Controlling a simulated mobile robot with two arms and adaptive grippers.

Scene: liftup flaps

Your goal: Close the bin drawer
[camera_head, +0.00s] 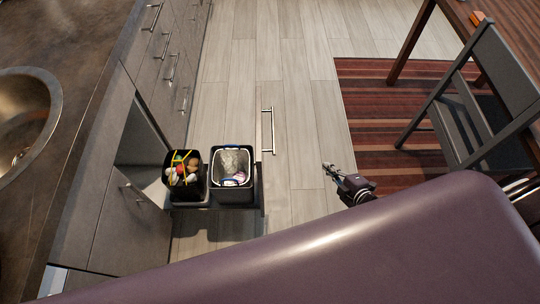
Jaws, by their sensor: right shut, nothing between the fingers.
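The bin drawer (256,183) stands pulled out from the cabinet on the left, leaving a dark opening behind it. Its front panel, seen from above, carries a long metal handle (272,131). In the drawer sit two dark bins: one (203,190) with several colourful items, the other (231,200) with a pale liner and crumpled waste. My right gripper (327,168) is shut and empty, to the right of the handle and apart from it. My left gripper is not in view.
A dark counter (75,110) with a round sink (22,115) runs along the left. A dark chair (490,95) and wooden table (462,14) stand at the right on a striped rug (390,110). Bare floor lies between the drawer front and the rug.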

